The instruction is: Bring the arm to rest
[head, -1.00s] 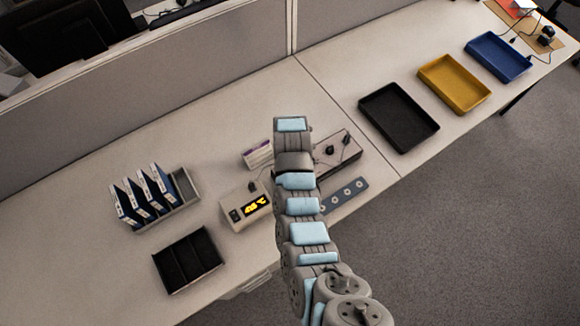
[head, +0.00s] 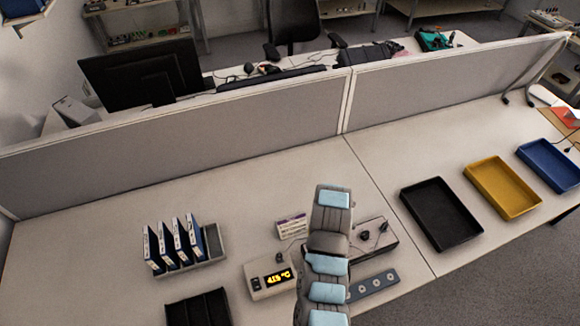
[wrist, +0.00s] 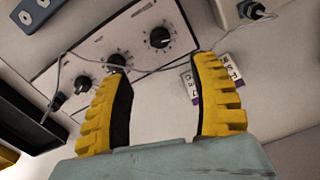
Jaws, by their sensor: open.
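My gripper (wrist: 163,75) is open and empty in the wrist view, its two yellow ribbed fingers spread apart. Between and beyond the fingers lies a light panel box with black dial knobs (wrist: 117,60). In the head view my arm rises from the bottom edge in front of this knob box (head: 374,240) and hides part of it; the fingers do not show there. A thin grey cable (wrist: 150,71) crosses the wrist view past the fingertips to a black plug at the upper right. A small printed card (wrist: 190,86) lies near the right finger.
A display unit (head: 257,291) glows yellow left of my arm; a blue holed strip (head: 375,284) lies right. Blue binders (head: 168,246) stand in a grey rack. Black (head: 441,214), yellow (head: 503,187) and blue (head: 550,166) trays line the right. A grey partition (head: 200,166) bounds the desk behind.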

